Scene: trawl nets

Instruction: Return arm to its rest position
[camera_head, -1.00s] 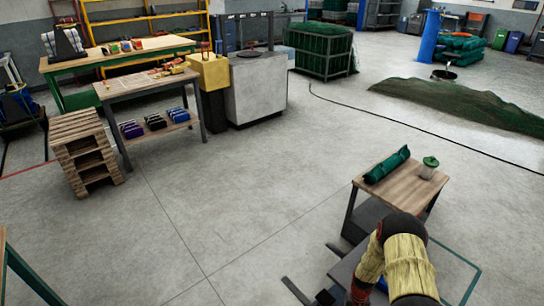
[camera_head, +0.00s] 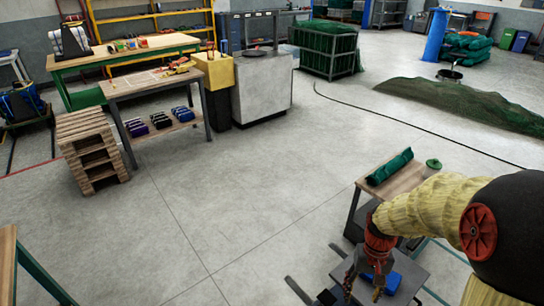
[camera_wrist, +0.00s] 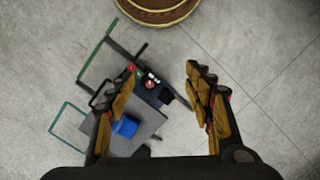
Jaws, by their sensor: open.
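My gripper (camera_head: 368,283) hangs pointing down at the lower right of the head view, at the end of my bent arm. In the wrist view my gripper (camera_wrist: 160,82) has its two wood-coloured fingers spread apart, with nothing between them. A blue item (camera_wrist: 126,127) lies on a grey flat surface (camera_wrist: 140,140) below the left finger, apart from it. The blue item (camera_head: 386,283) also shows beside my gripper in the head view, partly hidden by it.
A small wooden-topped table (camera_head: 402,186) bearing a green roll (camera_head: 390,167) and a green-lidded jar (camera_head: 432,167) stands just behind my arm. A workbench (camera_head: 150,84) and pallet stack (camera_head: 92,150) stand left. The middle floor is clear.

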